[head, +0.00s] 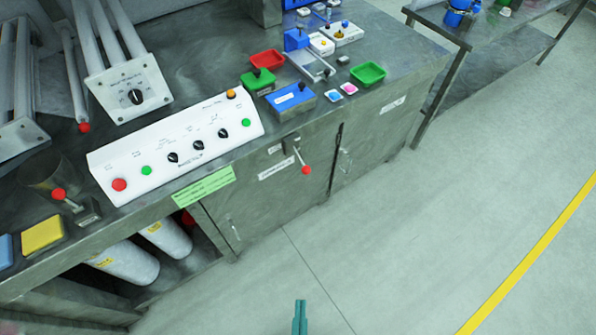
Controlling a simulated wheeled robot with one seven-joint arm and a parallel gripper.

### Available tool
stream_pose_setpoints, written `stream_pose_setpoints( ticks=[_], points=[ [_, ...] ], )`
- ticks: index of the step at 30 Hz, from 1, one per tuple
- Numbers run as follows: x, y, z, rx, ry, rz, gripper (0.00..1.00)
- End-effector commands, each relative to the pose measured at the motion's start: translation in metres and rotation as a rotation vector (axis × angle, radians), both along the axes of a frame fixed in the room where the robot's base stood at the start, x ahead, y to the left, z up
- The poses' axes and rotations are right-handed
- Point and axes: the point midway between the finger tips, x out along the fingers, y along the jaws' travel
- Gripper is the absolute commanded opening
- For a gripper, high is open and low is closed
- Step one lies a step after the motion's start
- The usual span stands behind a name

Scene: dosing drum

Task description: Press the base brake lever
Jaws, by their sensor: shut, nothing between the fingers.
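A lever with a red knob (306,170) sticks out from the front face of the metal cabinet, near a white label (276,168) too small to read. A second red-knobbed lever (59,194) stands on a small block on the bench at the left. I cannot tell from the lettering which one is the base brake lever. My gripper (300,303) shows at the bottom middle as teal fingers, shut and empty. It is over the floor, below and apart from both levers.
A white control panel (175,150) with buttons and knobs lies along the bench edge. Red (267,61) and green (368,74) trays and a blue box (290,101) stand further right. White cylinders (165,235) sit under the bench. The floor (420,230) at right is clear.

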Motion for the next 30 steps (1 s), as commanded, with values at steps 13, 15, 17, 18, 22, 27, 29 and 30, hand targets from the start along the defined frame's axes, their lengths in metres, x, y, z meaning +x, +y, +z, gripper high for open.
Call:
stream_pose_setpoints(
  ticks=[13, 15, 17, 18, 22, 27, 29, 30],
  points=[
    [0.078, 0.032, -0.102, -0.466, 0.104, 0.218, 0.00],
    [0.098, 0.037, -0.119, -0.573, 0.123, 0.255, 0.00],
    [0.116, 0.041, -0.132, -0.666, 0.138, 0.285, 0.00],
    [0.129, 0.044, -0.140, -0.729, 0.148, 0.302, 0.00],
    [0.171, 0.051, -0.160, -0.934, 0.181, 0.349, 0.00],
    [0.231, 0.061, -0.171, -1.201, 0.223, 0.384, 0.00],
    [0.253, 0.064, -0.170, -1.295, 0.239, 0.388, 0.00],
    [0.267, 0.066, -0.168, -1.357, 0.251, 0.388, 0.00]
  ],
)
